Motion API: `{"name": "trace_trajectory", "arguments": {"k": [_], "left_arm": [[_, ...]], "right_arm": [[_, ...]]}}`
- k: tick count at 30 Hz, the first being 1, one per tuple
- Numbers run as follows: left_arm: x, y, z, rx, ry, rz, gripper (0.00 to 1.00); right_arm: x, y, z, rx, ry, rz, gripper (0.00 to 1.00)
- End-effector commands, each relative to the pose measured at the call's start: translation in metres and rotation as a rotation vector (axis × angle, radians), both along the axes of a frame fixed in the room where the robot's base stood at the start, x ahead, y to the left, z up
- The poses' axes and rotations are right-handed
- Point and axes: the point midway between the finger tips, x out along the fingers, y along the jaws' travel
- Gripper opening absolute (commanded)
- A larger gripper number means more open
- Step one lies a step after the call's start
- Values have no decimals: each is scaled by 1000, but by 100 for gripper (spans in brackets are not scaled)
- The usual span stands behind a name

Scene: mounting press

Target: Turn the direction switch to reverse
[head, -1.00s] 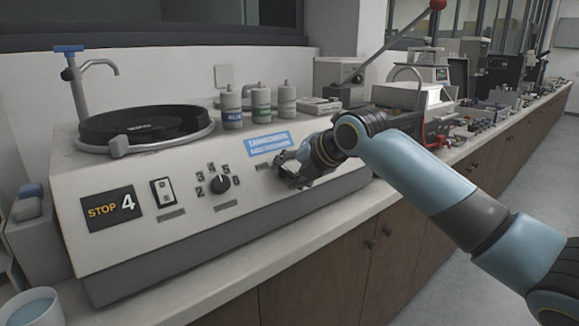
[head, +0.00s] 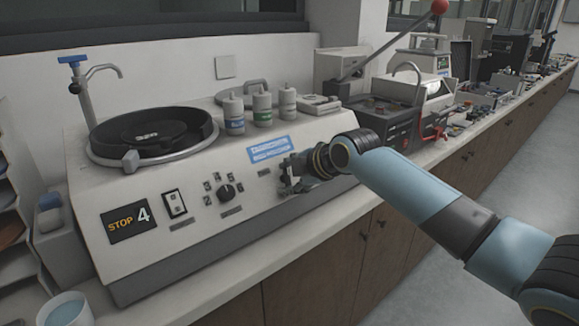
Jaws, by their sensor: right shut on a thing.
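The direction switch is hidden behind my right gripper (head: 288,178), which is at the right part of the sloped front panel of the white polishing machine (head: 190,240). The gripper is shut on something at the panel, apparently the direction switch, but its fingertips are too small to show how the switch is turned. Left of it on the panel are a black numbered speed knob (head: 226,191), a rocker switch (head: 174,204) and a display (head: 129,221) reading "STOP 4". My left gripper is not in view.
On top of the machine are a black round platter (head: 150,135), a tap (head: 80,85) and several capped bottles (head: 262,106). A press with a red-knobbed lever (head: 400,45) stands to the right. A cup (head: 65,309) is at the front left.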

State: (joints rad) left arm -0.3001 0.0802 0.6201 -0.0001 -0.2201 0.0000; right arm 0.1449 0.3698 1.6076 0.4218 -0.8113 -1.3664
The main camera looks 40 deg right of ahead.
Motion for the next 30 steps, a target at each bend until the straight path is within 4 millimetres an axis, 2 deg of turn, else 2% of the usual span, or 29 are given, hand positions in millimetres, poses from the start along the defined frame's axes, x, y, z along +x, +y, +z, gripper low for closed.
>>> {"name": "trace_trajectory", "arguments": {"k": [3,12,21,30], "left_arm": [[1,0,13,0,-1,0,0],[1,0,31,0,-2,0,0],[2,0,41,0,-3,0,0],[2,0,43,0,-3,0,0]], "right_arm": [[0,0,3,86,9,-65,9],[0,-1,2,275,22,-204,9],[0,-1,1,386,32,-285,9],[0,-1,-1,420,35,-310,9]]}}
